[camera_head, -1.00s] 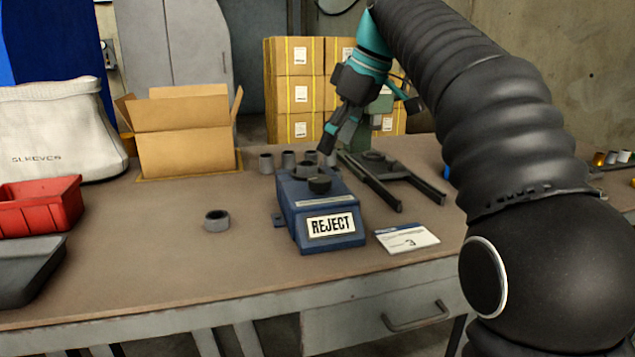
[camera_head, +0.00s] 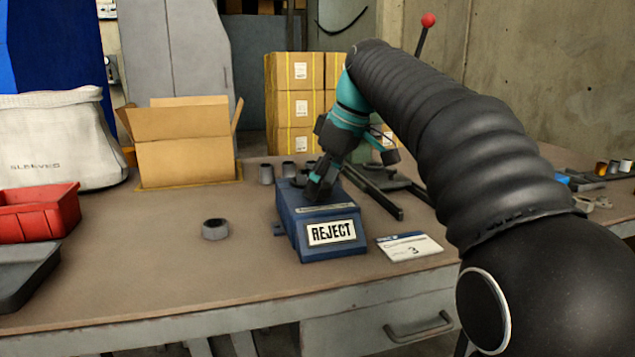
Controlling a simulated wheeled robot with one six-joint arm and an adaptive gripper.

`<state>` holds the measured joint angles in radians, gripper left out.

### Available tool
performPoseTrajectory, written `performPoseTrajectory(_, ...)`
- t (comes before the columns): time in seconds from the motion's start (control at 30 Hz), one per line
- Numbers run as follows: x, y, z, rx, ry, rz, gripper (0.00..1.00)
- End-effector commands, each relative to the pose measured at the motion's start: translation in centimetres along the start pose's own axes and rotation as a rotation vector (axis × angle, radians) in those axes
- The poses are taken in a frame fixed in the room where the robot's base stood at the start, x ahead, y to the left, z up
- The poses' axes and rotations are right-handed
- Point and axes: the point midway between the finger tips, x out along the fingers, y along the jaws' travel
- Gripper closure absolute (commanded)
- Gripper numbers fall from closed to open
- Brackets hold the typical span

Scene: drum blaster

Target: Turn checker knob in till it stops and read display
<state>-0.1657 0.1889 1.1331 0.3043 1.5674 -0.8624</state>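The blue checker (camera_head: 318,215) stands on the workbench with its sloped front toward me. Its display (camera_head: 331,232) reads REJECT. My gripper (camera_head: 318,190) is lowered onto the top of the checker, where the knob sits. The knob is hidden behind the gripper's fingers. Whether the fingers are closed on the knob or only around or beside it, I cannot tell.
A grey ring (camera_head: 215,229) lies left of the checker, and several grey sleeves (camera_head: 267,174) stand behind it. A white card (camera_head: 408,246) lies to the right. An open carton (camera_head: 185,150), a red bin (camera_head: 38,211) and a dark tray (camera_head: 25,272) stand left.

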Motion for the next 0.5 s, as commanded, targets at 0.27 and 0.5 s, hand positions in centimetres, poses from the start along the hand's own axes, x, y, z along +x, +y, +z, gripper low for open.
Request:
performPoseTrajectory(0.27, 0.03, -0.09, 0.00, -0.002, -0.002, -0.004, 0.88)
performPoseTrajectory(0.5, -0.41, -0.06, -0.18, -0.116, -0.005, -0.058, 0.88)
